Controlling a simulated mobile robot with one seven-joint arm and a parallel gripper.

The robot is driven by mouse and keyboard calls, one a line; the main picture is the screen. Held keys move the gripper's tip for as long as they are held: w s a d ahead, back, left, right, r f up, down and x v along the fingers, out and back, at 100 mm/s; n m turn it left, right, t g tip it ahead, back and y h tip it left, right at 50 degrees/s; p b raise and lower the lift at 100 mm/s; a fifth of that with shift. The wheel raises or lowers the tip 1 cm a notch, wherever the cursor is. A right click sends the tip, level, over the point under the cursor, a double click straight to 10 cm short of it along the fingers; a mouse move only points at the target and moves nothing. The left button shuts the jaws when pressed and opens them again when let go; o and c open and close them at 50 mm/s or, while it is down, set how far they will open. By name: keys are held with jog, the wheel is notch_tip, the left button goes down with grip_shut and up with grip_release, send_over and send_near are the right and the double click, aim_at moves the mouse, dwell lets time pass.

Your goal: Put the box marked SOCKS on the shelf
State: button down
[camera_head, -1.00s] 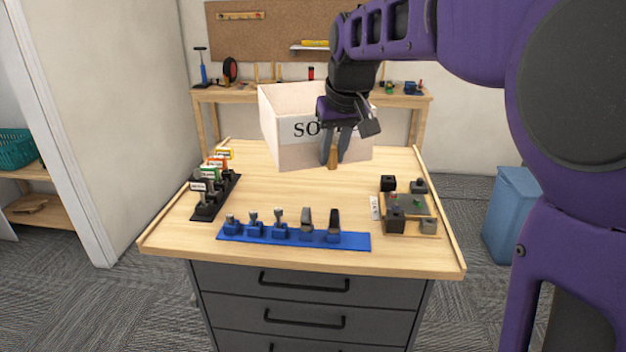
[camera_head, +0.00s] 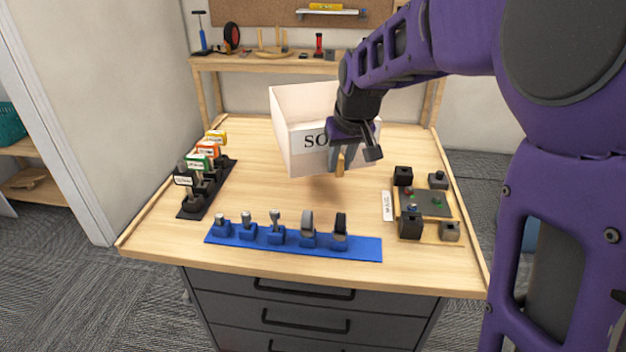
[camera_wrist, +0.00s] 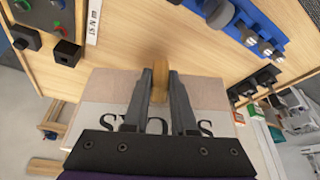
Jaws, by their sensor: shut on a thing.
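The white open box (camera_head: 308,160) has a label on its front; the head view shows "SO" and the gripper hides the rest. In the wrist view the box (camera_wrist: 100,88) shows part of the lettering behind the fingers. My gripper (camera_head: 341,157) is at the front of the box, and its fingers (camera_wrist: 161,78) are shut on a wooden piece (camera_wrist: 160,88) that looks like the box's handle. The box looks upright, over the back middle of the worktop; a gap beneath is hard to judge. A wooden shelf (camera_head: 262,63) runs along the back wall behind it.
The worktop (camera_head: 270,195) bears a blue tool strip (camera_head: 350,247) in front, a black labelled rack (camera_head: 195,208) at left and a small board with black blocks (camera_head: 435,203) at right. Tools stand on the back shelf. Another shelf with a teal basket (camera_head: 10,125) is at far left.

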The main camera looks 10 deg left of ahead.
notch_tip(320, 180, down, 13)
jog(key=shift+f+b, duration=0.15)
jog(key=shift+b, duration=0.9)
jog(key=c, duration=0.7)
grip_release()
